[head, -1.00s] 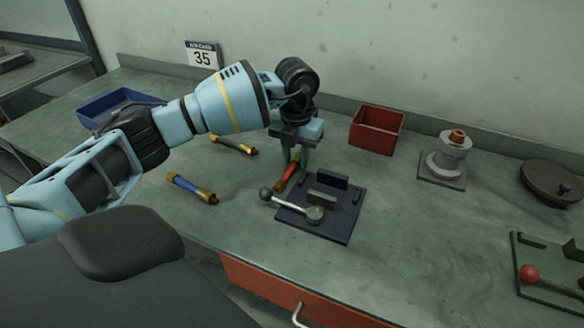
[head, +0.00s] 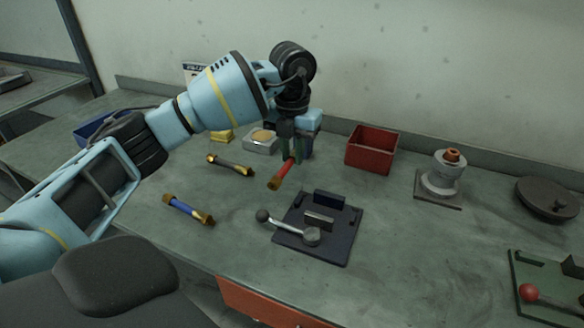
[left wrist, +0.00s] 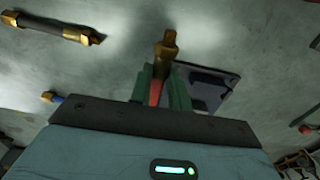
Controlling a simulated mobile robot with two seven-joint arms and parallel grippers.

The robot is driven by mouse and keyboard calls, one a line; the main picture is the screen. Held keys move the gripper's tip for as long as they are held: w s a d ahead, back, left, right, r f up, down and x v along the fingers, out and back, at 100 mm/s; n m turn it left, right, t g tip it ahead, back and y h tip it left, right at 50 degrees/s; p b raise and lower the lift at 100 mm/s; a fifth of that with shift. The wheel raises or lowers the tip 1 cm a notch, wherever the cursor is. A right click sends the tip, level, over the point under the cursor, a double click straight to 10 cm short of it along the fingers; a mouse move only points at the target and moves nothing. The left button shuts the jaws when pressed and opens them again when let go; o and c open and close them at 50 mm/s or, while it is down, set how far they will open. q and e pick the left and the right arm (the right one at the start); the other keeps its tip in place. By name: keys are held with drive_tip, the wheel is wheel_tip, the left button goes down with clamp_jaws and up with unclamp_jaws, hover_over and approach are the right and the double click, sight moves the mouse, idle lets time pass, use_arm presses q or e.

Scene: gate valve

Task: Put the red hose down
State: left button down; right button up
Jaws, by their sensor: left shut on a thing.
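The red hose (head: 286,170) is a short red piece with a brass end, held by my left gripper (head: 292,155). In the left wrist view the red hose (left wrist: 157,90) sits between the green fingers of the left gripper (left wrist: 160,92), its brass end pointing away. The gripper is shut on it, over the bench behind the dark clamp plate (head: 318,250). I cannot tell whether the hose touches the bench. The gripper and arm hide its far end. My right gripper is not in view.
A black hose (head: 230,165) and a blue hose (head: 187,209) lie to the left on the bench. A red bin (head: 372,152) stands right of the gripper. A grey valve (head: 441,178) is further right. Bare bench lies between the hoses and the plate.

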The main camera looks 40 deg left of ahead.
use_arm(q)
drive_tip(key=shift+r, duration=1.35)
